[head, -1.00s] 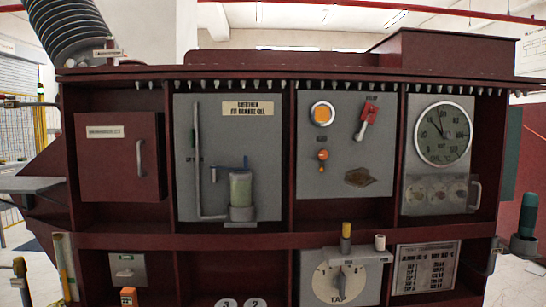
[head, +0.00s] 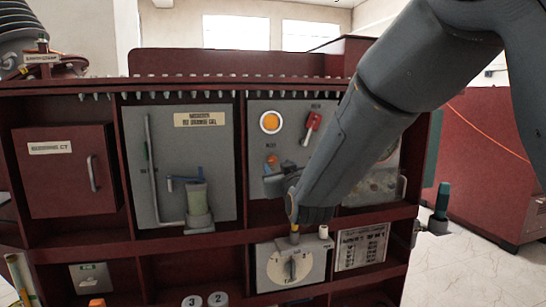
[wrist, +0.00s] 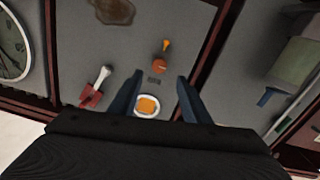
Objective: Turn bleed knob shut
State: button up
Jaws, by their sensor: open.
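The bleed knob looks like the small orange knob (head: 271,159) on the grey panel, under a round orange indicator (head: 270,122). In the wrist view, which is turned upside down, the orange knob (wrist: 160,66) has a short orange piece beside it, pointing up in the picture. My gripper (head: 274,182) is in front of this panel, just below the knob in the head view. In the wrist view my two fingers (wrist: 156,84) are spread apart with nothing between them. The knob shows between and beyond their tips, apart from both. The depth gap cannot be told.
A red-handled lever (head: 312,124) sits to the right of the indicator. A gel cylinder (head: 198,200) with a blue arm stands on the left panel. My arm hides most of the gauge panel.

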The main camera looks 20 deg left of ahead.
aim_at(273, 160)
jog(key=shift+p+x, duration=1.35)
jog(key=shift+x, duration=2.35)
jog(key=shift+d, duration=0.1)
jog(key=c, duration=1)
jog(key=shift+c, duration=0.2)
